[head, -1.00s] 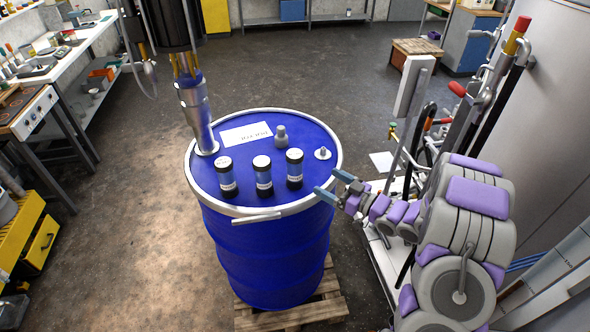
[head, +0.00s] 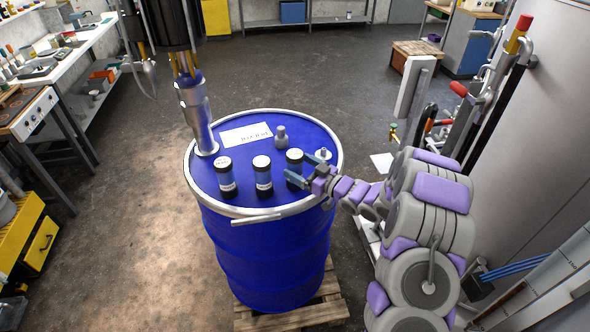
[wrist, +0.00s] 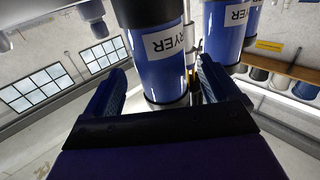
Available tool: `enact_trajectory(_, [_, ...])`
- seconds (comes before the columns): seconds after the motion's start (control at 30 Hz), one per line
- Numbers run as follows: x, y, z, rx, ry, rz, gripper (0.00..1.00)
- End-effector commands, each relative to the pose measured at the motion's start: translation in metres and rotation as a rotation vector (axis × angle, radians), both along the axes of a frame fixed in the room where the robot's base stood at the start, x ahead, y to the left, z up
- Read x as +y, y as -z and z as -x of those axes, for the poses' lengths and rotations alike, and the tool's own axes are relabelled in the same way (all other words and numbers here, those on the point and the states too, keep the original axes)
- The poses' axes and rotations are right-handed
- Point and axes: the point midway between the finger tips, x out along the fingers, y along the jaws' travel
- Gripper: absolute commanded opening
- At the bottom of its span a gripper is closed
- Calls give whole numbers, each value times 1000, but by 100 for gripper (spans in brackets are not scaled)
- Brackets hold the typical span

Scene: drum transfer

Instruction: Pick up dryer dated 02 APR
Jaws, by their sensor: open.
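Three dryers, blue cylinders with black ends and white labels, stand in a row on the blue drum's lid (head: 262,205). They are the left dryer (head: 226,178), the middle dryer (head: 262,176) and the right dryer (head: 293,166). My gripper (head: 298,172) is open at the right dryer, its jaws apart on either side of it. In the wrist view the nearest dryer (wrist: 155,72) stands between the open fingers and its label reads "RYER"; the other dryers (wrist: 222,38) are behind it. No date is readable on any of them.
A metal pipe (head: 197,115) enters the lid at the left. A white label sheet (head: 246,134), a grey fitting (head: 281,137) and a small cap (head: 323,155) are on the lid. Carts and hoses (head: 490,100) stand at the right. The floor left of the drum is clear.

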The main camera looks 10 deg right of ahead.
Motion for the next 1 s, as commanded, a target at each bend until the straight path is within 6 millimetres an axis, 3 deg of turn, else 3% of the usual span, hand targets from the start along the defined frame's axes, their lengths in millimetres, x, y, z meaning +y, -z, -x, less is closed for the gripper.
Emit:
enact_trajectory(0.2, [15,0,-15,0,-1,-4,89])
enact_trajectory(0.5, [16,0,-17,0,-1,-3,88])
enact_trajectory(1.0, [16,0,-17,0,0,-3,41])
